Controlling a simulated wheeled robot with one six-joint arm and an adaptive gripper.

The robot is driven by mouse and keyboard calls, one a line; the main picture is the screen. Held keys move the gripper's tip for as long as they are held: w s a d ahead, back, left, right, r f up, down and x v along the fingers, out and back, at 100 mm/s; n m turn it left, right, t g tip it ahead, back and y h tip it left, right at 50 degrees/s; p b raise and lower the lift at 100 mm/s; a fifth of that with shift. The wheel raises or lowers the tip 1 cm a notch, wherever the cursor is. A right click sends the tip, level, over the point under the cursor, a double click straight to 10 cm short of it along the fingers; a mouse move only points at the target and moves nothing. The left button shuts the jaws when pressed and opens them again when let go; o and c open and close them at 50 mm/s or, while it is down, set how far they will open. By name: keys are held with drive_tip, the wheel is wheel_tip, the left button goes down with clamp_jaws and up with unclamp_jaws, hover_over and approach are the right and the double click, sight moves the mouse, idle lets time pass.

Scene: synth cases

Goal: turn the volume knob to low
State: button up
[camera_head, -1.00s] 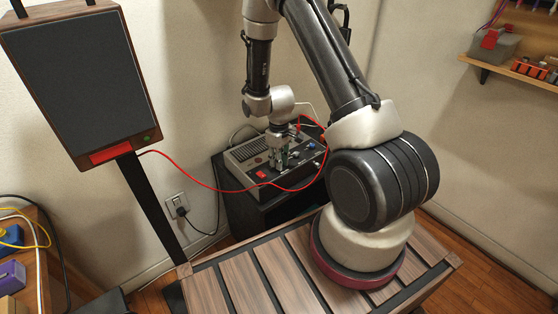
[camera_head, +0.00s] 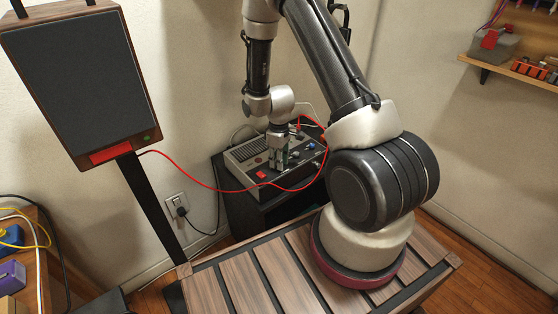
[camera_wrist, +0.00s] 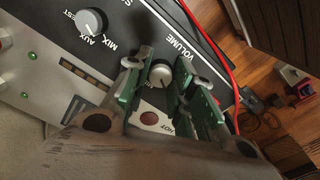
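The volume knob (camera_wrist: 161,73) is a small silver-grey round knob beside the printed word VOLUME in the wrist view. My gripper (camera_wrist: 157,77) has its green-sided fingers on either side of the knob. The fingers look open, with a narrow gap to the knob; contact is not visible. The knob's pointer is too small to read. The amplifier box (camera_head: 246,181) has a dark control panel and a grey top. In the head view my gripper (camera_head: 278,160) points down over its panel and hides the knob.
A red cable (camera_head: 207,186) runs from the speaker (camera_head: 82,85) to the box. A red button (camera_head: 261,174) is left of my gripper.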

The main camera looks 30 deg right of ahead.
drive_tip(key=shift+o, duration=1.2)
wheel_tip(320, 180, up, 12)
